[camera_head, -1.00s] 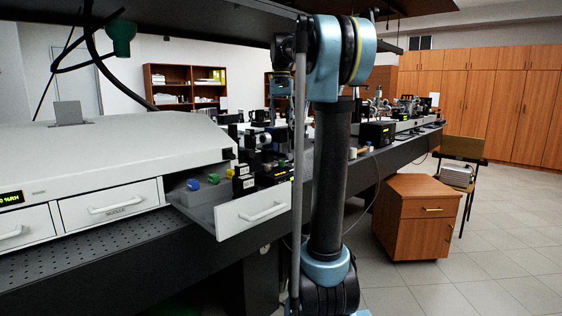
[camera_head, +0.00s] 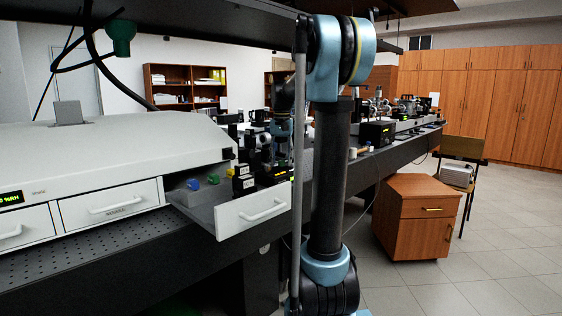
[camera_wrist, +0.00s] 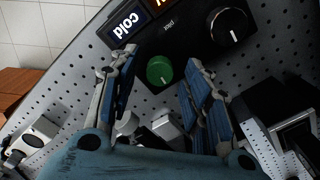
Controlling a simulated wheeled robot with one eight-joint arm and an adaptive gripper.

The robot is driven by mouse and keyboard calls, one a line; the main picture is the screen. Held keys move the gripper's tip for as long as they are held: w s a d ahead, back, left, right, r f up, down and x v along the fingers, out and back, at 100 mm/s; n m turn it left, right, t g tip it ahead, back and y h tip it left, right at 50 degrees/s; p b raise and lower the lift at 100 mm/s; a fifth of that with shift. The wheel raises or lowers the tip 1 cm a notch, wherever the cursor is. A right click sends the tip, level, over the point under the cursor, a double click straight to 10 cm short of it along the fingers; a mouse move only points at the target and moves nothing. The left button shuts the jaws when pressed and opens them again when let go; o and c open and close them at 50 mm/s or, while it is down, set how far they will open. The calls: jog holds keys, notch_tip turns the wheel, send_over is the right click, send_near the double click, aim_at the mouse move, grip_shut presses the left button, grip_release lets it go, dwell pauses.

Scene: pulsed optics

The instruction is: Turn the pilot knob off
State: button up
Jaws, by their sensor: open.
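My gripper (camera_wrist: 160,62) is open. Its two blue-padded fingers lie either side of the green knob in the picture, with gaps to it. I cannot tell how far the tips are above the panel. A larger black knob (camera_wrist: 231,25) with a white mark is up and right. In the head view my gripper is low over the bench, largely hidden among the equipment, and the knob cannot be made out.
A lit "cold" label (camera_wrist: 125,25) sits on the panel. A perforated metal bench top (camera_wrist: 75,85) surrounds it. In the head view an open drawer (camera_head: 252,210) juts out, with blue and green items and black boxes (camera_head: 244,183) nearby. A wooden cabinet (camera_head: 417,218) stands right.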

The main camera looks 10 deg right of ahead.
jog(key=shift+f, duration=0.2)
grip_shut()
jog(key=shift+n, duration=0.7)
grip_release()
jog(key=shift+r, duration=0.1)
notch_tip(320, 180, up, 12)
dwell(0.5)
